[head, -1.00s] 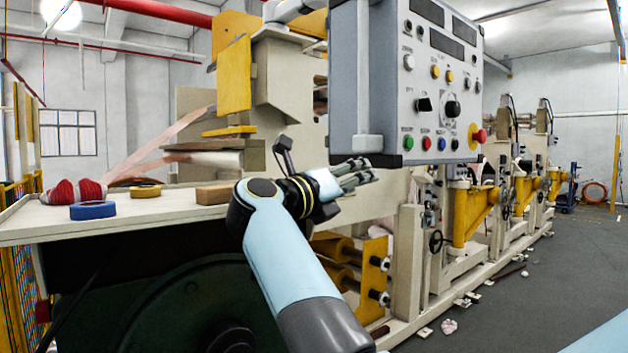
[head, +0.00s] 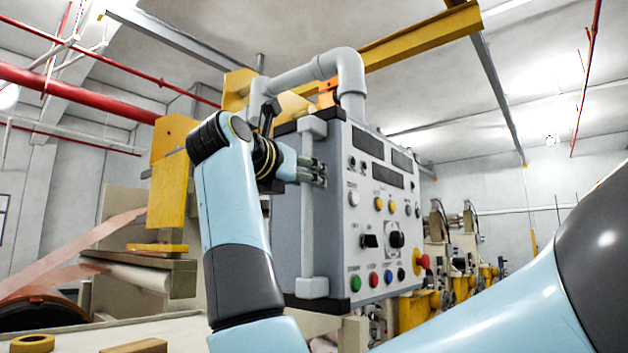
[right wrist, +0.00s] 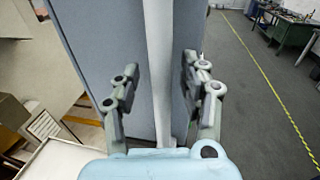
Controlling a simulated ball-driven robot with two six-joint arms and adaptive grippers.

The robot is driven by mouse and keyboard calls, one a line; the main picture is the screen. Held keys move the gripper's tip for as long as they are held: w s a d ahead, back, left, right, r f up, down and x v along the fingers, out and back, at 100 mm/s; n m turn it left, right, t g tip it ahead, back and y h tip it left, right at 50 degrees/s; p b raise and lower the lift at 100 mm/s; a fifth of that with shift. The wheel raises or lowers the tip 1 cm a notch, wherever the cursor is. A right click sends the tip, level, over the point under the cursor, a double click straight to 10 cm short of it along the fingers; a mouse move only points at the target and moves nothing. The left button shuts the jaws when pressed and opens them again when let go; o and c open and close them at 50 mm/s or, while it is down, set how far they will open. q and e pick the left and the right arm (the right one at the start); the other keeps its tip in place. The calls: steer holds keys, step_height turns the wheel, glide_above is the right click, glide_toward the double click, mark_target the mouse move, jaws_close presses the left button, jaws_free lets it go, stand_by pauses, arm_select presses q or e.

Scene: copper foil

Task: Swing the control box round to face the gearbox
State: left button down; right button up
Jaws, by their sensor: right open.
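The control box (head: 352,220) is a grey box with displays, knobs and coloured buttons on its front, hanging from a grey pipe arm (head: 350,85). Its front faces right and towards me. A vertical grey handle bar (head: 308,235) runs along its near left edge. My right gripper (head: 316,172) is at the upper half of this bar. In the right wrist view the bar (right wrist: 160,60) stands between the two open fingers (right wrist: 162,90), with gaps on both sides. My left gripper is out of view. I cannot make out which part is the gearbox.
A yellow overhead beam (head: 420,42) runs above the box. A machine with copper foil (head: 70,255) and a yellow bracket (head: 168,190) stands to the left. A tabletop (head: 185,330) lies below, with a yellow tape roll (head: 32,343). Open floor (right wrist: 245,110) shows right of the box.

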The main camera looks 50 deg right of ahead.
steer(key=shift+d, duration=0.45)
steer(key=shift+r, duration=0.1)
steer(key=shift+c, duration=1.2)
steer(key=shift+w+d, duration=0.1)
steer(key=shift+w, duration=0.05)
steer(key=c, duration=0.4)
steer(key=shift+c, duration=1.3)
jaws_close()
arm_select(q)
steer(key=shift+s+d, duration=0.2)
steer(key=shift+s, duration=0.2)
arm_select(e)
steer(key=shift+d, duration=0.1)
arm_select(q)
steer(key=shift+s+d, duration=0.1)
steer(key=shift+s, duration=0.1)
arm_select(e)
steer(key=shift+d+f, duration=0.15)
steer(key=shift+f, duration=0.1)
